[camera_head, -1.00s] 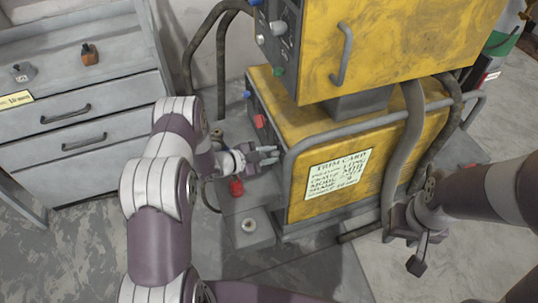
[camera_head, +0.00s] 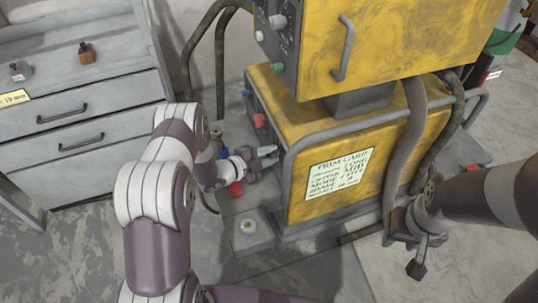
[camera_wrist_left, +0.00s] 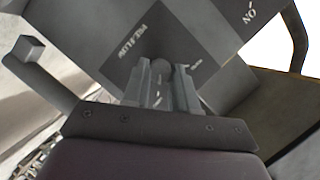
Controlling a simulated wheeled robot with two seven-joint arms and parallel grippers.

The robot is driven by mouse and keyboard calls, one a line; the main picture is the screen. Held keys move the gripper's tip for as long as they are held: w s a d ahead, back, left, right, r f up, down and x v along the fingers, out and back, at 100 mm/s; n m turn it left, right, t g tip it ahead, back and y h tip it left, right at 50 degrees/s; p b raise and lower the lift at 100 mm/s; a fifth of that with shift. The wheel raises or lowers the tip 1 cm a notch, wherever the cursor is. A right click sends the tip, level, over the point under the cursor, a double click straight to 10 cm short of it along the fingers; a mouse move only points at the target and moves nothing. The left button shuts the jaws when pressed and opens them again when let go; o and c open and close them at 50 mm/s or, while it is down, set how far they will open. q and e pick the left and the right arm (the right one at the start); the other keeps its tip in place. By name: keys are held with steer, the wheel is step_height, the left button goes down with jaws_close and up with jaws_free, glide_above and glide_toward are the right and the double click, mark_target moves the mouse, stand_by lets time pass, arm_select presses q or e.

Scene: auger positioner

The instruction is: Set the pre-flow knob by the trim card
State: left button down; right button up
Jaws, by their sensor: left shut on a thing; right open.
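The trim card (camera_head: 340,174) is a pale printed sheet on the side of the yellow lower cabinet (camera_head: 400,150); its small print is hard to read. My left gripper (camera_head: 268,158) is at the cabinet's dark front panel, low on the left. In the left wrist view its fingers (camera_wrist_left: 162,88) are shut on a small grey round knob (camera_wrist_left: 162,69), beside a label (camera_wrist_left: 132,42) that seems to read PREFLOW. The knob's pointer and scale cannot be made out. My right gripper (camera_head: 402,254) is open and empty, right of the cabinet.
A red knob (camera_head: 258,120) is on the front panel above my left gripper. A red part (camera_head: 235,189) and a pale round part (camera_head: 248,226) are on the grey base. Grey tube rails and hoses border the cabinet. A drawer unit (camera_head: 80,125) stands left.

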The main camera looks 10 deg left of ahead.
arm_select(q)
steer(key=shift+f, duration=0.1)
steer(key=c, duration=1.2)
jaws_free()
steer(key=shift+s+a, duration=0.15)
steer(key=p+v, duration=0.1)
steer(key=v, duration=1.1)
steer(key=shift+s+p, duration=0.15)
steer(key=shift+p, duration=0.25)
